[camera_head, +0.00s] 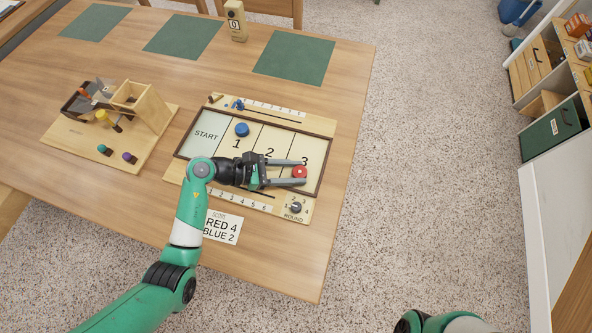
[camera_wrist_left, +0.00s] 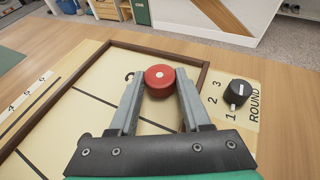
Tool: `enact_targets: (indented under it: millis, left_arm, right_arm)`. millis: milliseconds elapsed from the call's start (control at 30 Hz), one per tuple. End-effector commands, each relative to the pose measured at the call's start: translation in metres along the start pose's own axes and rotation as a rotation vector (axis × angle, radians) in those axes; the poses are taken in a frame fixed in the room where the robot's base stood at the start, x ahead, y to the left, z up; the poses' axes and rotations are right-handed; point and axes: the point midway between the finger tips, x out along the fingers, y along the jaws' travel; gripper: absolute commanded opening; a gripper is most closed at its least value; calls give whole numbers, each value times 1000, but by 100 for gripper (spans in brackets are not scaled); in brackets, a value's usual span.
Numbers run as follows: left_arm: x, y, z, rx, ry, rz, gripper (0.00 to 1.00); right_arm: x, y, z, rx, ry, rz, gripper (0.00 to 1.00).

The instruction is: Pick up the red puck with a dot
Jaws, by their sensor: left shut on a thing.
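The red puck (camera_head: 299,172) is in the section marked 3 of the game board (camera_head: 208,143), near its right end. It also shows in the left wrist view (camera_wrist_left: 159,80), with a pale dot on its top. My left gripper (camera_head: 303,172) reaches over the board from the left. Its two fingers are shut on the red puck, one on each side. I cannot tell whether the puck touches the board. A blue puck (camera_head: 242,130) lies in section 1. My right gripper is not in view.
A round dial (camera_head: 295,207) stands at the board's lower right corner. A score card (camera_head: 222,227) lies in front. A wooden tray with small pieces (camera_head: 67,143) is at the left. Green mats (camera_head: 294,58) and a small wooden block (camera_head: 236,20) are at the back.

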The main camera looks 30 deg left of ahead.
Motion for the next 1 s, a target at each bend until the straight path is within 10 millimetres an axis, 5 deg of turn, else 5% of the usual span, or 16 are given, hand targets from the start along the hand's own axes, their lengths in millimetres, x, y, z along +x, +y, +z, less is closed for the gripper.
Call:
enact_targets:
  millis: [233,467,700,1000]
  left_arm:
    - [-13,1,32,5,-2,2,0]
    - [-67,-36,73,5,-1,5,0]
    - [-116,-83,79,-2,1,4,0]
    - [-136,-104,82,-1,0,0,0]
  right_arm:
    - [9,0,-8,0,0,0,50]
    - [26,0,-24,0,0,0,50]
    - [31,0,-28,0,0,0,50]
    - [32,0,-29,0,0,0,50]
